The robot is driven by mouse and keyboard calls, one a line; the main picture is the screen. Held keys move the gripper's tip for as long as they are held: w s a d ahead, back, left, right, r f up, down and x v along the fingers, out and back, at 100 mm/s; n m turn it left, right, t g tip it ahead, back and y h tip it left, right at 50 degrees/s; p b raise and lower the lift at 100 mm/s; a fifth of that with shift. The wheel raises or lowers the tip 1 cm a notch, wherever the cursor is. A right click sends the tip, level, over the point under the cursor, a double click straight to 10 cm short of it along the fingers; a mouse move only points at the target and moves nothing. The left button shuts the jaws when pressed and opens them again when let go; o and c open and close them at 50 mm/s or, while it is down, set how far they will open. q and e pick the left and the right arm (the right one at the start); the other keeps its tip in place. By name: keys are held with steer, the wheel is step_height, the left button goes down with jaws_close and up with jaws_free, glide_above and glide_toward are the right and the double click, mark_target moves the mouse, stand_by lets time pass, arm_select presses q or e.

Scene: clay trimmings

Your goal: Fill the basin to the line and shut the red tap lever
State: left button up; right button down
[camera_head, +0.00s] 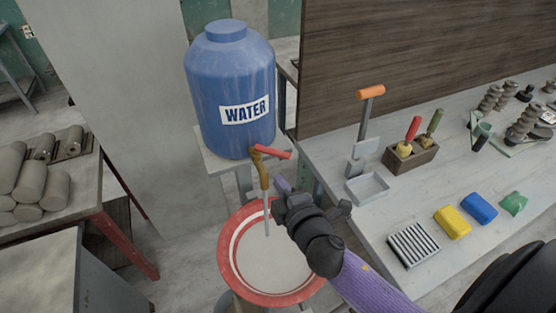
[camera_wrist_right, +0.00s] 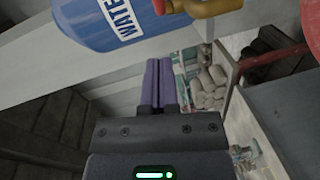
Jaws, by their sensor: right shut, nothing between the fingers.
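The blue water barrel (camera_head: 229,82) stands on a pale stand. Its brass tap (camera_head: 262,172) has a red lever (camera_head: 272,151) sticking out to the right; the tap (camera_wrist_right: 208,8) and lever (camera_wrist_right: 162,6) also show at the wrist view's top edge. A thin grey stream (camera_head: 266,222) runs from the spout into the red-rimmed basin (camera_head: 232,277), which holds pale liquid. I cannot tell its level against a line. My right gripper (camera_head: 280,185) is shut and empty, just right of the spout and below the lever, apart from it. Its purple fingers (camera_wrist_right: 158,82) are together. My left gripper is out of view.
A worktable (camera_head: 350,220) on the right holds a grey scraper with orange handle (camera_head: 370,92), a wooden tool block (camera_head: 410,157) and coloured blocks (camera_head: 452,222). Clay rolls (camera_head: 45,175) lie on a left table. A brown panel (camera_head: 420,60) stands behind the worktable.

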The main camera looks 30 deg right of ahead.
mark_target(275, 154)
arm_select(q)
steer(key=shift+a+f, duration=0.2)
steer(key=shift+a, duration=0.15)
arm_select(e)
steer(key=shift+w+d+f, duration=0.25)
steer(key=shift+w+d, duration=0.25)
steer(key=shift+w, duration=0.6)
steer(key=shift+w+d+f, duration=0.2)
steer(key=shift+w+d, duration=0.35)
steer(key=shift+w, duration=0.6)
steer(key=shift+w+d+f, duration=0.25)
steer(key=shift+w+d, duration=0.25)
steer(key=shift+w, duration=0.6)
steer(key=shift+d+n+y, duration=0.2)
steer(key=shift+n+y, duration=0.1)
